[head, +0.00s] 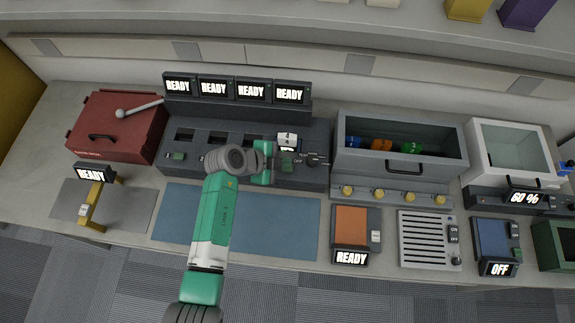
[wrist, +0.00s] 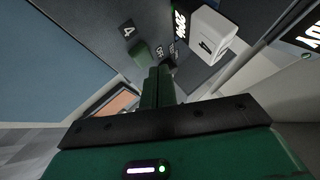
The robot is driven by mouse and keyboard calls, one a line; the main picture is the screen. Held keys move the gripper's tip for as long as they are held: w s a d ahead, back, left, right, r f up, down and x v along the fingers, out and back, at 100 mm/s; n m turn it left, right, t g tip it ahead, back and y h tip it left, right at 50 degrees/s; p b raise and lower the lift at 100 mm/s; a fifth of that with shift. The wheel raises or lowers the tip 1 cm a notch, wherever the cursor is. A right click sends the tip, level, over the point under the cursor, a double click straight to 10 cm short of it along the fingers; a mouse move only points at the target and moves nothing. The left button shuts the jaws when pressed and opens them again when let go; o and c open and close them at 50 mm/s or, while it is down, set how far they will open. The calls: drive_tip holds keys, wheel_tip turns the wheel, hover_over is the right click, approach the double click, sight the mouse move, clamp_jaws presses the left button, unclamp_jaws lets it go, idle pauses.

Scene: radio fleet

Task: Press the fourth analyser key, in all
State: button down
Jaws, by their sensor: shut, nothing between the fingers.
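The analyser (head: 240,180) is a dark bench unit with a row of slots and green keys. The fourth key (head: 288,160) is green, in front of that slot; in the wrist view the green key (wrist: 141,53) lies beside a "4" label (wrist: 127,30). My gripper (head: 275,163) is shut and empty, close to this key. Its fingertips (wrist: 157,74) show just short of the key in the picture; I cannot tell whether they touch it.
Four screens (head: 252,91) above the analyser read READY. A dark knob (head: 313,160) with an OFF label is right of the key. A red case (head: 115,125) stands left, an open bin (head: 400,165) right. The blue mat (head: 285,225) in front is clear.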

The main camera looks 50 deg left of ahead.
drive_tip(key=shift+f, duration=0.1)
drive_tip(key=shift+f+b, duration=0.35)
drive_tip(key=shift+b, duration=0.25)
drive_tip(key=shift+f+b, duration=0.5)
idle(0.6)
drive_tip(key=shift+r, duration=0.15)
drive_tip(key=shift+r+p, duration=0.55)
drive_tip(key=shift+r, duration=0.2)
drive_tip(key=shift+r, duration=0.1)
drive_tip(key=shift+r+p, duration=1.7)
drive_tip(key=shift+r, duration=0.8)
